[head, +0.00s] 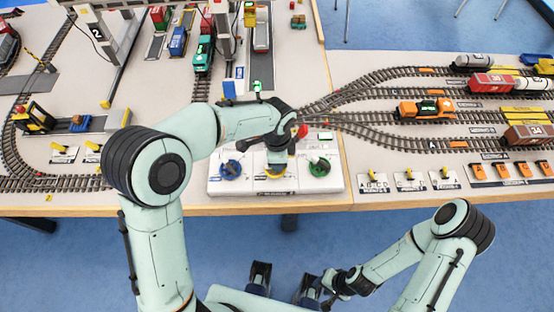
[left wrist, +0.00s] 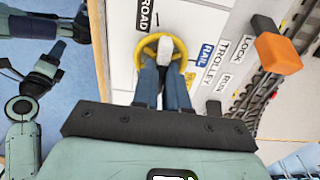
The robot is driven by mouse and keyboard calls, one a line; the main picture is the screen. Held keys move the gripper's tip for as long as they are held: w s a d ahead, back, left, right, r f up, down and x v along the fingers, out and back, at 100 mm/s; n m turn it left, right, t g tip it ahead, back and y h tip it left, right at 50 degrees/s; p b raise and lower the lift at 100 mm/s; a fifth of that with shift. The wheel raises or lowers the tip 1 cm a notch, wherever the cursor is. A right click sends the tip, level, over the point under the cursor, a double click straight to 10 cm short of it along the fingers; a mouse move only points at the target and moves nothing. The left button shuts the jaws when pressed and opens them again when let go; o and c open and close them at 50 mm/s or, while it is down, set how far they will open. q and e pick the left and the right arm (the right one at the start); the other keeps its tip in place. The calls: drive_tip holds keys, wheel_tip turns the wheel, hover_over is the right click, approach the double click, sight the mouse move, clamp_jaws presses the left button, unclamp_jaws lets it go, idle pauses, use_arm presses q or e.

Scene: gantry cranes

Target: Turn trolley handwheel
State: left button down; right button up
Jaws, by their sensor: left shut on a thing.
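A yellow handwheel (left wrist: 138,52) shows in the left wrist view beside labels reading ROAD, RAIL and TROLLEY. In the head view its yellow rim (head: 275,175) shows under my left gripper (head: 275,163), on the white control panel (head: 299,188). My left gripper (left wrist: 168,75) points down at the wheel, its blue fingers shut at a pale part in the wheel's middle. The fingers hide part of the wheel. My right gripper (head: 327,287) hangs low in front of the table, away from the panel; its fingers are too dark and small to judge.
A blue handwheel (head: 232,170) and a green handwheel (head: 319,167) sit on either side of the yellow one. An orange-tipped lever (left wrist: 278,53) stands near the LOCK and RUN labels.

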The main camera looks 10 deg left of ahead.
use_arm(q)
drive_tip(key=shift+w+n, duration=0.1)
drive_tip(key=shift+n, duration=1.4)
drive_tip(key=shift+r, duration=0.1)
drive_tip(key=c, duration=1.2)
unclamp_jaws()
drive_tip(key=shift+o, duration=0.2)
wheel_tip(320, 180, up, 13)
drive_tip(key=p, duration=0.1)
drive_tip(key=shift+r+p, duration=0.15)
drive_tip(key=shift+p, duration=0.25)
